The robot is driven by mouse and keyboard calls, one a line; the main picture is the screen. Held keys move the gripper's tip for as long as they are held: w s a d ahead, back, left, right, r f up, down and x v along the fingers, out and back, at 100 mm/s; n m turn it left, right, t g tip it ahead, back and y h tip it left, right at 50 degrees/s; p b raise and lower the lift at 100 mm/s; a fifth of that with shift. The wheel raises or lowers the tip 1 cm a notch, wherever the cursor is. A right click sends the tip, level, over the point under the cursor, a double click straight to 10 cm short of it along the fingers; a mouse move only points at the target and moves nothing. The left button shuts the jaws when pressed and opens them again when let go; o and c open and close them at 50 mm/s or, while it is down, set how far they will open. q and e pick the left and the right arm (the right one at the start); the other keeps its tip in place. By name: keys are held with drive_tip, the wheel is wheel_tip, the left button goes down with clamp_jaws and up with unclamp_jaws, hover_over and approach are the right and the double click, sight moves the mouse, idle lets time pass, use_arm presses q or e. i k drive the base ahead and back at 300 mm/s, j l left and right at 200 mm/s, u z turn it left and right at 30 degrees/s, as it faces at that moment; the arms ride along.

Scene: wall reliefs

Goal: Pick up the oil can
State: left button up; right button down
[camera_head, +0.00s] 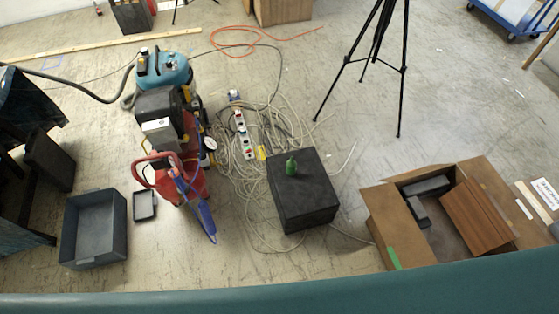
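A small green object (291,167), which looks like the oil can, stands on top of a black box (310,205) in the middle of the floor. It is too small for me to make out its spout or handle clearly. Neither of my grippers is in view.
A red machine (190,180) and a teal vacuum (163,72) stand left of the box. Cables and a power strip (243,135) lie behind it. A tripod (375,60) stands further back. An open cardboard box (380,215) is at right, a grey crate (68,228) at left.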

sight(291, 164)
drive_tip(key=i+l+u, duration=0.15)
drive_tip(key=u, duration=0.3)
drive_tip(key=i+l+u, duration=0.15)
drive_tip(key=u, duration=0.25)
drive_tip(key=l, duration=0.1)
